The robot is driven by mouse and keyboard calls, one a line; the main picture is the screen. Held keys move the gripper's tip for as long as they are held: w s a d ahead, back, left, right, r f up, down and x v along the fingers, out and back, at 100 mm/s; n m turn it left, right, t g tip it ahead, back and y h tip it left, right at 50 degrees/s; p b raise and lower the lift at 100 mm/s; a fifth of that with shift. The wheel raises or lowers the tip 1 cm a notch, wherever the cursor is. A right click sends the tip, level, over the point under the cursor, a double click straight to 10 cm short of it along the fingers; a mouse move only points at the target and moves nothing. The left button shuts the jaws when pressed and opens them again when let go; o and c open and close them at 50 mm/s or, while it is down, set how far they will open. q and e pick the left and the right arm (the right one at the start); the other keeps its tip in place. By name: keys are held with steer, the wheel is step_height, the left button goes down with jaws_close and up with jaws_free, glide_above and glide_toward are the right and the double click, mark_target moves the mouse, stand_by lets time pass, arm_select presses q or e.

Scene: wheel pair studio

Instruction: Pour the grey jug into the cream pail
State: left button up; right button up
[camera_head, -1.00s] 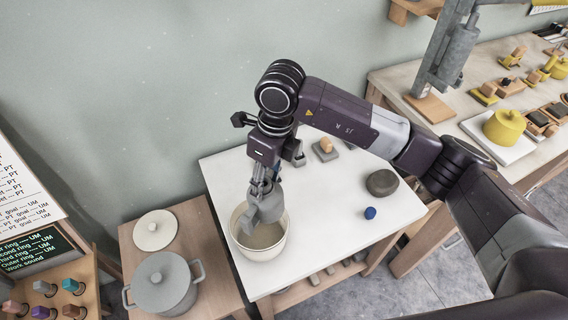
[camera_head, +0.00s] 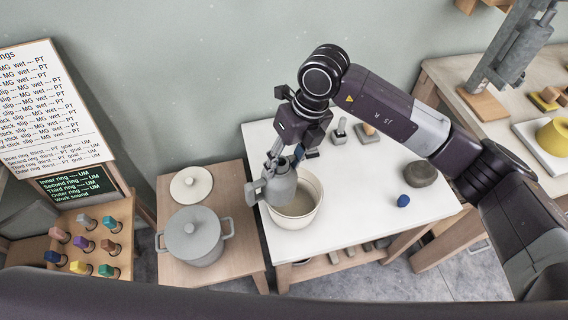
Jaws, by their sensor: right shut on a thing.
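The grey jug (camera_head: 279,188) is held by my right gripper (camera_head: 284,157), whose fingers come down onto it from above. The jug hangs at the left side of the cream pail (camera_head: 310,211), overlapping its left rim in the head view. It looks close to upright; whether it touches the rim I cannot tell. The pail stands open at the front left of the white table (camera_head: 361,217). The part of its inside that shows is beige; the jug hides the rest. My left gripper is not in view.
A grey pot (camera_head: 194,236) and a cream lid (camera_head: 191,183) are on a lower wooden table at the left. A blue ball (camera_head: 403,201), a dark round stone (camera_head: 420,174) and small blocks share the white table. Its middle is clear.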

steer(key=g+y+b, duration=0.1)
steer(key=y+b, duration=0.1)
steer(key=b, duration=0.1)
steer(key=f+g+y+b, duration=0.1)
steer(key=g+y+b, duration=0.1)
steer(key=y+b, duration=0.1)
steer(key=f+g+y+b, duration=0.1)
steer(key=g+y+b, duration=0.1)
steer(key=b, duration=0.2)
steer(key=shift+w+d+m+y, duration=0.25)
steer(key=shift+d+m+y, duration=0.05)
steer(key=shift+r+g+y+b, duration=0.1)
steer(key=shift+g+y+b, duration=0.2)
steer(key=shift+y+b, duration=0.2)
steer(key=shift+r, duration=0.1)
